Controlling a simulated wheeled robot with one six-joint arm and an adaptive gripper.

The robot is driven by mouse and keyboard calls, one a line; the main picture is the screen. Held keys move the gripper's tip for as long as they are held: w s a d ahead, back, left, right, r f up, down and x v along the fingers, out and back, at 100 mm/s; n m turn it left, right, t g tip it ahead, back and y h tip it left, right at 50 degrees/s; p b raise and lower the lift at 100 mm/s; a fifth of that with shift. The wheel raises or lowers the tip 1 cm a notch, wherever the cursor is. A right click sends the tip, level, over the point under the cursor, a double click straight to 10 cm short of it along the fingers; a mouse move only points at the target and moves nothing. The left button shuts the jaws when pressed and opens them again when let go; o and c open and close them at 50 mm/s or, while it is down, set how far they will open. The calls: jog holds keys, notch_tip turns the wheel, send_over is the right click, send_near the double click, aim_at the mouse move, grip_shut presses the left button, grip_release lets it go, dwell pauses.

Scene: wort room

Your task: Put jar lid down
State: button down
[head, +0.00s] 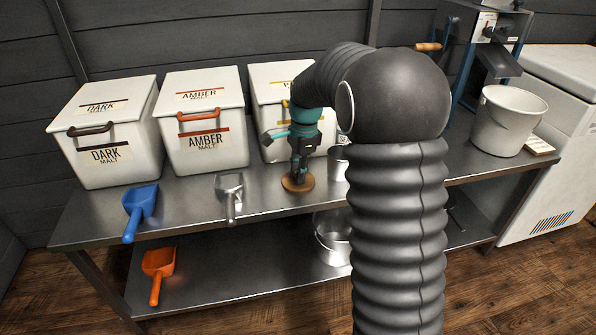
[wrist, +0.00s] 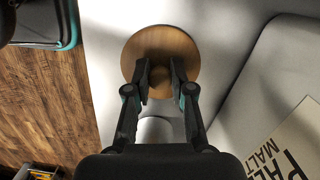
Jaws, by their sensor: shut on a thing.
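The jar lid (head: 298,184) is a round, brown wooden disc with a small knob. In the head view it is at the steel table's top surface, in front of the third malt bin; whether it touches the top I cannot tell. It also shows in the wrist view (wrist: 160,40), flat-on, with the knob between the fingers. My gripper (head: 299,178) points down over the lid and is shut on its knob. The fingertips also show in the wrist view (wrist: 161,72). The knob is partly hidden by the fingers.
The steel table (head: 190,200) holds the dark malt bin (head: 105,130), the amber malt bin (head: 203,120) and a third bin (head: 272,85) behind the lid. A metal scoop (head: 230,190) and a blue scoop (head: 139,208) lie left. A white bucket (head: 508,120) stands right.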

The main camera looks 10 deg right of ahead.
jog(key=c, duration=1)
grip_release()
notch_tip(320, 180, up, 12)
jog(key=d+p, duration=0.1)
jog(key=s+r+n+t, duration=0.2)
jog(key=s+r+n, duration=0.2)
jog(key=s, duration=0.5)
jog(key=s+f+n+t, duration=0.1)
jog(key=s+n, duration=0.3)
jog(key=s, duration=0.3)
jog(key=s+f+n+t+h, duration=0.1)
jog(key=s+f+n, duration=0.1)
jog(key=s+n, duration=0.2)
jog(key=s+a+f+n+t, duration=0.1)
jog(key=s+f+n+t, duration=0.1)
jog(key=s, duration=0.8)
jog(key=shift+s+n, duration=0.25)
jog(key=shift+n, duration=0.65)
